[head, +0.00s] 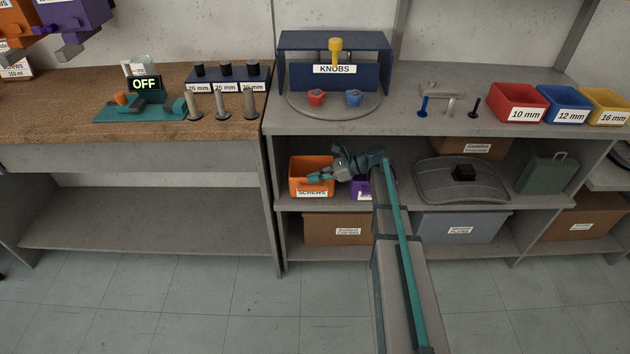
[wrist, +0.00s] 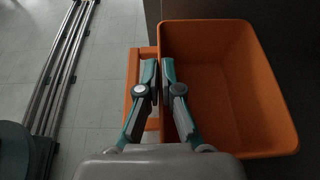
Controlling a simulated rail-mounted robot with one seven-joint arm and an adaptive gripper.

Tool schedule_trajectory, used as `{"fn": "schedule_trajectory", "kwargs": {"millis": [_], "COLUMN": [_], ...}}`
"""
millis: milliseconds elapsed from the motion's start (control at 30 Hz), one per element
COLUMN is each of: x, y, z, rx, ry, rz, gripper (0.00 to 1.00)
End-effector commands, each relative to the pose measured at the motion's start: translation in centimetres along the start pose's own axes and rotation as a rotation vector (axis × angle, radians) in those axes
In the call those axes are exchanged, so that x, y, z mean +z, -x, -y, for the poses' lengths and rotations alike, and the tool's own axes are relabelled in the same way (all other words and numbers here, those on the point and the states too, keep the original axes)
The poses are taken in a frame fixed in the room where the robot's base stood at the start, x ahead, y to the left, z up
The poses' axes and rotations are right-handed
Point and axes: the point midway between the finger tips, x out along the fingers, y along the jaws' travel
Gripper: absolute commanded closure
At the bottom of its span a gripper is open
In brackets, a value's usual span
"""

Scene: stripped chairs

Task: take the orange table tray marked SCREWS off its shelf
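The orange table tray marked SCREWS (head: 297,181) sits at the left end of the middle shelf under the grey bench. In the wrist view the tray (wrist: 228,80) looks empty, with a handle loop (wrist: 131,85) on its near side. My gripper (head: 318,177) is at the tray's front. In the wrist view its two fingers (wrist: 159,72) are close together, one on each side of the tray's near wall by the handle, and look shut on that wall. The fingertips' contact is partly hidden.
A purple tray (head: 361,190) stands just right, partly hidden by my arm. A grey lid (head: 440,185) lies farther right on the same shelf (head: 290,202). The shelf's left upright and the benchtop (head: 420,118) bound the space. The floor (head: 200,310) in front is clear.

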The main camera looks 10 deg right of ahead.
Motion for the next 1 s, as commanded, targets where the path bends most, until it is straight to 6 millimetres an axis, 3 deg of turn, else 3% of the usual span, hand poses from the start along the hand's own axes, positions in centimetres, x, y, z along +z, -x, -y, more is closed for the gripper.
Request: {"fn": "schedule_trajectory", "kwargs": {"millis": [133, 500, 700, 1000], "x": [2.0, 2.0, 2.2, 2.2], "y": [0.8, 0.0, -0.4, -0.6], "z": [-0.4, -10.3, -14.7, -17.7], "rx": [0.0, 0.0, 0.0, 0.0], "ry": [0.003, 0.0, 0.001, 0.001], "rz": [0.001, 0.001, 0.001, 0.001], "gripper": [1.0, 1.0, 1.0, 1.0]}}
